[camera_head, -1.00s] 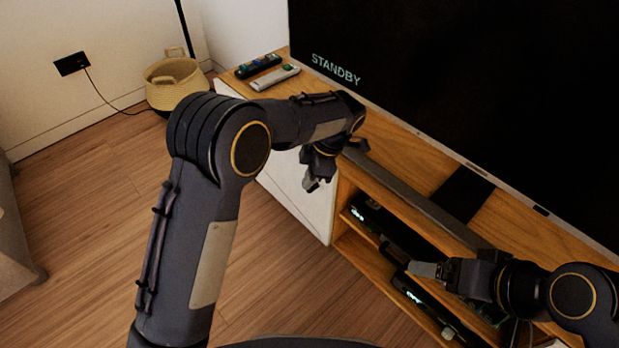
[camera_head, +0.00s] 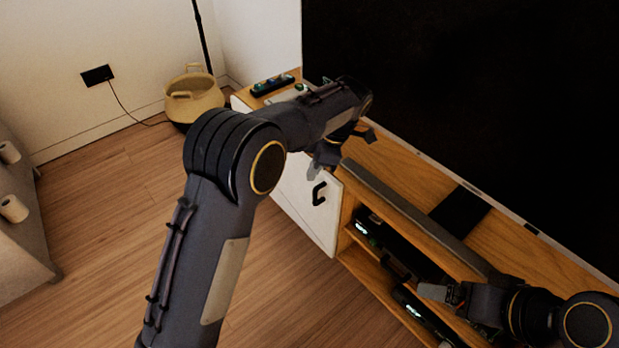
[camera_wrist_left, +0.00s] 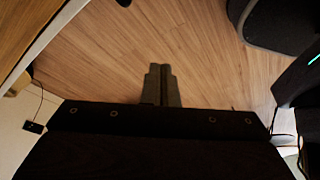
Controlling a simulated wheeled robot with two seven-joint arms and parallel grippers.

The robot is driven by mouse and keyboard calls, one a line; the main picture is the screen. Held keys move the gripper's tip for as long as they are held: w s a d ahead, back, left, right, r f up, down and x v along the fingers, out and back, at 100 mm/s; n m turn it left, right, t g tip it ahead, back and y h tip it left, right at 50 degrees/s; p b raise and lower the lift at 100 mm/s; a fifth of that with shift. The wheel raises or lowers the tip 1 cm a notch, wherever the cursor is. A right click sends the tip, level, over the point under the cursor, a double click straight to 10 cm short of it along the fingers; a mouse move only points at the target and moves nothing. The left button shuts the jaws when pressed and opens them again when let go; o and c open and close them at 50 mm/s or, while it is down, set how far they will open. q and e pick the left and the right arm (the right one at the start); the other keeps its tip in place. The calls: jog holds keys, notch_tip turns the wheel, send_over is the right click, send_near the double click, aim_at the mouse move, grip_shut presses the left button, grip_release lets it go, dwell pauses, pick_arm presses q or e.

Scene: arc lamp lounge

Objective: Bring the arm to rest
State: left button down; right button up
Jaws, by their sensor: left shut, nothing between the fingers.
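My left arm reaches in from the left, and its gripper (camera_head: 314,170) hangs in front of the white door of the TV cabinet, largely behind the wrist. In the left wrist view its two fingers (camera_wrist_left: 162,84) lie side by side, shut and empty, with wood floor behind them. My right gripper (camera_head: 434,292) is at the lower right, in front of the cabinet's open shelves. Its grey fingertips show, but I cannot tell whether they are apart or whether it touches anything.
A large black screen (camera_head: 470,90) stands behind. The white door has a black handle (camera_head: 319,193). A basket (camera_head: 193,98) stands at the back left. Floor (camera_head: 110,215) is clear at left.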

pick_arm(q)
jog(key=shift+r, duration=0.3)
jog(key=s+a+r+m+t+h, duration=0.1)
jog(key=s+a+r+m+h, duration=0.65)
jog(key=s+a, duration=0.7)
jog(key=s+a+f+m+t, duration=0.2)
jog(key=s+m+t, duration=0.3)
jog(key=s+m, duration=0.85)
jog(key=s+r+n+p, duration=0.1)
jog(key=r+p, duration=1.2)
jog(key=s+r+n+p, duration=0.2)
jog(key=r+p, duration=1.1)
jog(key=shift+s+d, duration=0.2)
jog(key=shift+s, duration=0.05)
